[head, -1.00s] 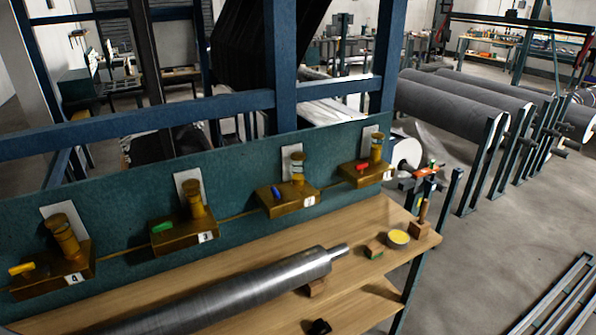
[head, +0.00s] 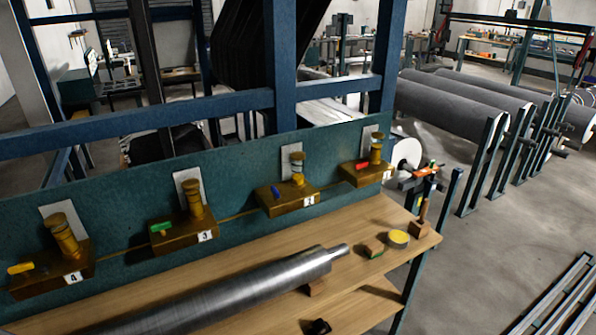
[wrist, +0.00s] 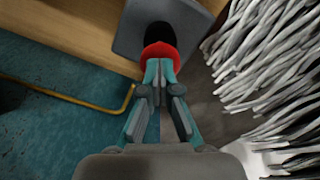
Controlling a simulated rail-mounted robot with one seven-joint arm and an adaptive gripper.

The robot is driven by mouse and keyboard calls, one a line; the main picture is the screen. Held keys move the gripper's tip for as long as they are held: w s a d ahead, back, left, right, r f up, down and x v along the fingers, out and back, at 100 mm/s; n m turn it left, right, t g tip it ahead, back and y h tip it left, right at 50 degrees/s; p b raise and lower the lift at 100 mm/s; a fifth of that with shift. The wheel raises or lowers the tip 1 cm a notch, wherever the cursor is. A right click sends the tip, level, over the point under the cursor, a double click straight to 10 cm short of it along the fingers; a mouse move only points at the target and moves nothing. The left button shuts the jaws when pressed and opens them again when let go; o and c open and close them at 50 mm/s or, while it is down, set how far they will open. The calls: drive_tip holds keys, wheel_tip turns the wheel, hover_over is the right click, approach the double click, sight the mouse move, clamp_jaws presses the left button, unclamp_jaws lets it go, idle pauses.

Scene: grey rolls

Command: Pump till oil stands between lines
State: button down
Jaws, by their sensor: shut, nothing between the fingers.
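Several brass pump units with sight glasses and coloured levers stand in a row along the teal board (head: 120,185) in the head view. They are the yellow-lever unit labelled 4 (head: 50,275), the green-lever unit labelled 3 (head: 180,235), the blue-lever unit (head: 285,203) and the red-lever unit (head: 365,176) at the right end. The oil levels and lines are too small to read. My gripper (wrist: 158,68) is shut and empty in the wrist view. Its fingertips overlap a red rounded part (wrist: 160,53) on a dark square base; contact cannot be told. I cannot make out the gripper clearly in the head view.
A metal roller (head: 220,293) lies on the wooden bench (head: 350,275), with a yellow-topped tin (head: 398,239) and small blocks nearby. Large grey rolls (head: 450,105) stand on the right. Blue frame beams cross behind the board. Pale strands (wrist: 270,60) fill the wrist view's right side.

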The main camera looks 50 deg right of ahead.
drive_tip(key=shift+f+b, duration=0.45)
drive_tip(key=shift+f, duration=1.45)
drive_tip(key=shift+r, duration=0.1)
drive_tip(key=shift+r+p, duration=1.95)
drive_tip(key=shift+r, duration=2.25)
